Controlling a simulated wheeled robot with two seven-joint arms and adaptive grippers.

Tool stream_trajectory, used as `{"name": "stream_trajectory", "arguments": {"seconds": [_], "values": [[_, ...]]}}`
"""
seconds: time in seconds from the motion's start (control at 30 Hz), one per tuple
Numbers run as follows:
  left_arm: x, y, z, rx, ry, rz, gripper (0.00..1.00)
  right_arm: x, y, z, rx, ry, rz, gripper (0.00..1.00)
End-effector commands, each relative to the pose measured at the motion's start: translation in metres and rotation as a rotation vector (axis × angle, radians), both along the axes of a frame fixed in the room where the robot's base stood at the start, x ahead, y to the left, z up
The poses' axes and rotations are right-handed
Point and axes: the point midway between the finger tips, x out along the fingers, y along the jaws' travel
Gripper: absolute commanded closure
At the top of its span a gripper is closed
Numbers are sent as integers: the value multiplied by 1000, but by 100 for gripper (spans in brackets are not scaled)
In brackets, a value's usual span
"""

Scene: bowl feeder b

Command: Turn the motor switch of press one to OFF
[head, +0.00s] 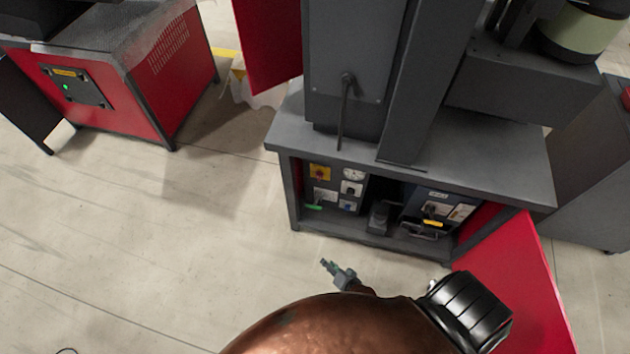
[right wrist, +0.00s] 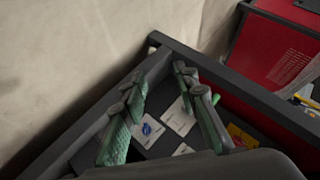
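A dark grey press (head: 355,70) stands ahead. In its open lower cabinet, a control panel (head: 335,187) carries a red knob on a yellow plate (head: 319,173), white dials and plates, and a green-marked handle (head: 314,207). I cannot read which is the motor switch. My right gripper (head: 328,266) is in front of and below this panel, apart from it in the head view. In the right wrist view its green fingers (right wrist: 160,82) are spread with nothing between them. White plates (right wrist: 178,118) and a yellow and red part (right wrist: 240,137) show beyond them. My left gripper is out of view.
A red cabinet door (head: 515,285) stands open at the right. A second dark panel with a yellow handle (head: 432,222) sits in the cabinet's right part. Another red machine (head: 130,85) stands at the left. The floor (head: 130,250) before the press is clear.

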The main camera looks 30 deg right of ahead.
Motion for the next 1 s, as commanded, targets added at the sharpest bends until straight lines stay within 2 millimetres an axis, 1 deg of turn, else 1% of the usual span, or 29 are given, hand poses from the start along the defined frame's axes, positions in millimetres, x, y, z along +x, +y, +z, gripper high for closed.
{"name": "stream_trajectory", "arguments": {"seconds": [0.03, 0.07, 0.1, 0.17, 0.2, 0.27, 0.3, 0.33, 0.4, 0.43, 0.5, 0.63, 0.7, 0.8, 0.9, 1.0], "values": [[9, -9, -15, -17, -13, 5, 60, 44, -1, 1, 111, -113, -117, 72], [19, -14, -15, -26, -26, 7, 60, 70, -3, 15, 187, -189, -190, 72], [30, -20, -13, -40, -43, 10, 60, 101, -7, 33, 291, -287, -284, 72], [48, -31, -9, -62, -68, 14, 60, 141, -16, 60, 459, -431, -418, 72], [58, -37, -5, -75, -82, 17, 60, 163, -22, 77, 575, -524, -502, 72], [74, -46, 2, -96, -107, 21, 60, 191, -33, 101, 756, -660, -619, 72], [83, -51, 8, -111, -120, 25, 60, 205, -41, 114, 880, -747, -694, 72], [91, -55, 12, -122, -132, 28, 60, 214, -47, 123, 973, -809, -747, 72], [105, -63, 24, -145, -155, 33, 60, 229, -59, 140, 1187, -941, -860, 72], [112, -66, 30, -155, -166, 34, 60, 234, -64, 146, 1276, -992, -903, 72], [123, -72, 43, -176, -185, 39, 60, 241, -73, 154, 1463, -1093, -990, 72], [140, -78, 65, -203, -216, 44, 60, 247, -83, 163, 1730, -1225, -1104, 72], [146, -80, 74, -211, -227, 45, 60, 248, -85, 165, 1823, -1266, -1142, 72], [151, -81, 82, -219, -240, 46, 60, 251, -87, 169, 1898, -1298, -1169, 72], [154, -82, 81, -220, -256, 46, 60, 255, -93, 171, 1919, -1307, -1175, 72], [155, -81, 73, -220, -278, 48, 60, 265, -104, 171, 1918, -1308, -1173, 72]]}}
